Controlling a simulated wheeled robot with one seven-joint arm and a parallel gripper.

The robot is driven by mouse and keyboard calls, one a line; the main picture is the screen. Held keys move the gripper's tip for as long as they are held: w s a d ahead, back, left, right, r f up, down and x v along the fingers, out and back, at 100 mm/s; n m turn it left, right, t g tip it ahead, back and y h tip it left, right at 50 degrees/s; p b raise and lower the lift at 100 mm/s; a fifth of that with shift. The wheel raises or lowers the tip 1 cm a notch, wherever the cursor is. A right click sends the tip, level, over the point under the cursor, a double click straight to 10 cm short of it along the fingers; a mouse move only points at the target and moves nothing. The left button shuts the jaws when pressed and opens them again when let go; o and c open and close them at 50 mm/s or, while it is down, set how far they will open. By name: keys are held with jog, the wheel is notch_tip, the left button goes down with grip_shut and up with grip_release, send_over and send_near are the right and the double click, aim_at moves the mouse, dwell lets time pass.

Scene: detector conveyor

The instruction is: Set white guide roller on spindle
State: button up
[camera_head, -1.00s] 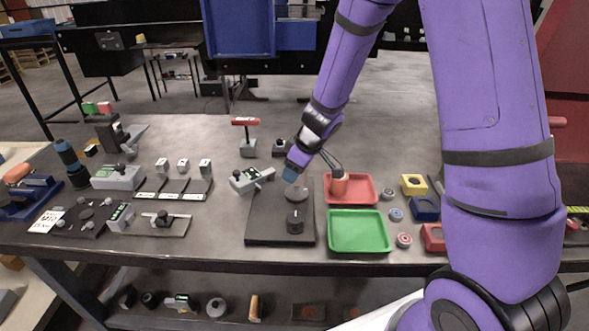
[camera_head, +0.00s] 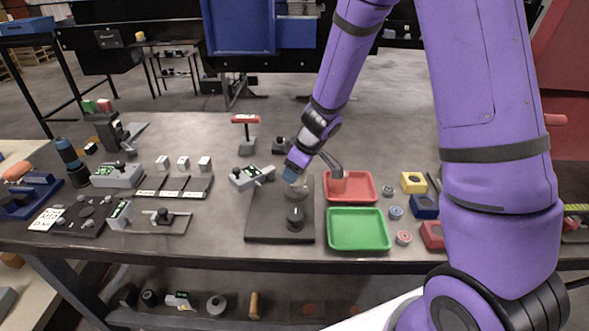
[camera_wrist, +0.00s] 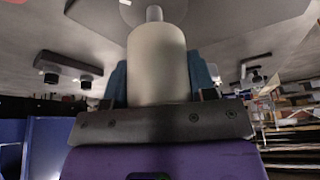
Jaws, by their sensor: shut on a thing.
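The white guide roller (camera_wrist: 158,62) is between the blue fingers of my gripper (camera_wrist: 158,80) in the wrist view, and the gripper is shut on it. A short pale pin (camera_wrist: 153,14) shows at the roller's far end, in front of a pale disc. I cannot tell whether this pin is the spindle or how far it enters the roller. In the head view my gripper (camera_head: 291,174) is low over the far part of a dark plate (camera_head: 264,222), just above a round grey disc (camera_head: 297,194). The roller cannot be made out there.
A black knob (camera_head: 295,219) stands on the plate's near part. A red tray (camera_head: 362,188) and a green tray (camera_head: 358,231) lie to the right. A grey clamp-like device (camera_head: 250,177) is close on the left. My arm hides part of the right side.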

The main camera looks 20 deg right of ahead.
jog(key=shift+f, duration=1.65)
dwell(1.1)
jog(key=o, duration=1.4)
jog(key=shift+o, duration=0.2)
notch_tip(320, 180, up, 9)
dwell(0.5)
dwell(0.3)
